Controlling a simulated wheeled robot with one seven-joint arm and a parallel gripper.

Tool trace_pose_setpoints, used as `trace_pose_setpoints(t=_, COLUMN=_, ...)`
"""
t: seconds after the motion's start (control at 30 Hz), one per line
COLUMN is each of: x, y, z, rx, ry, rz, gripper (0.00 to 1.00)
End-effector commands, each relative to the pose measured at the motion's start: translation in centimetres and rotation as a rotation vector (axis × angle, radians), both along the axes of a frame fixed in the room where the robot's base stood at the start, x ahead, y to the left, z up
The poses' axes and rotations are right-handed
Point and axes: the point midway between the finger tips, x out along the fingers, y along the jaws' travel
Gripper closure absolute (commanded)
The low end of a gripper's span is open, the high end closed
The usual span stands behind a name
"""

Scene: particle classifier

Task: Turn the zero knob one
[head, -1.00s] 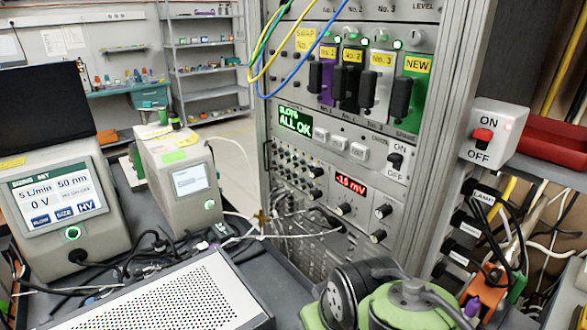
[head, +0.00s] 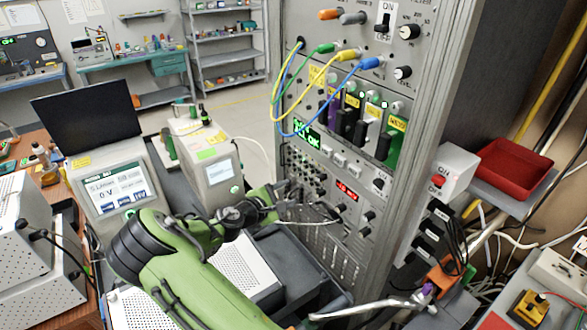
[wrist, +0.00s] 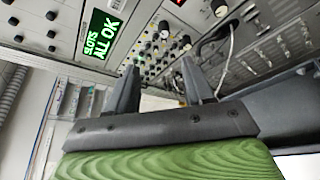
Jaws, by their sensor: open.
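The rack panel with a red mV readout (head: 347,190) stands right of my gripper (head: 287,192) in the head view. Black knobs sit by the readout, among them an upper right knob (head: 370,215) and a lower right knob (head: 366,232). Their labels are too small to read, so I cannot tell which is the zero knob. In the wrist view my gripper (wrist: 160,82) is open and empty, its two dark fingers pointing at the rack. Rows of small knobs (wrist: 160,45) show beyond the fingertips, and a dark knob (wrist: 220,8) shows at the upper right.
A green "ALL OK" display (wrist: 103,35) is at the upper left of the wrist view. Blue, yellow and green cables (head: 273,95) loop over the upper rack. A white perforated box (head: 240,265) lies below my arm. A red tray (head: 515,170) is at the right.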

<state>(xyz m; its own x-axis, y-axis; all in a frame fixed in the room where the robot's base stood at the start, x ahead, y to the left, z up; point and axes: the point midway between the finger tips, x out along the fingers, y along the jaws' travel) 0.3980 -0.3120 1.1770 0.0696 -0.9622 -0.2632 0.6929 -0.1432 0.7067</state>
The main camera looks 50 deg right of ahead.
Motion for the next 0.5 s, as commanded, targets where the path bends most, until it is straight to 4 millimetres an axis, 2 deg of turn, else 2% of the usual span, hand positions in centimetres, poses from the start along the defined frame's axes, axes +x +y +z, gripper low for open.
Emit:
trace_pose_setpoints(t=0.17, x=-0.1, y=-2.9, z=-1.1, rx=-0.001, ry=0.003, rz=-0.008, gripper=0.48)
trace_pose_setpoints(t=0.5, x=0.5, y=-11.1, z=-3.4, rx=0.002, ry=0.000, rz=-0.007, gripper=0.48)
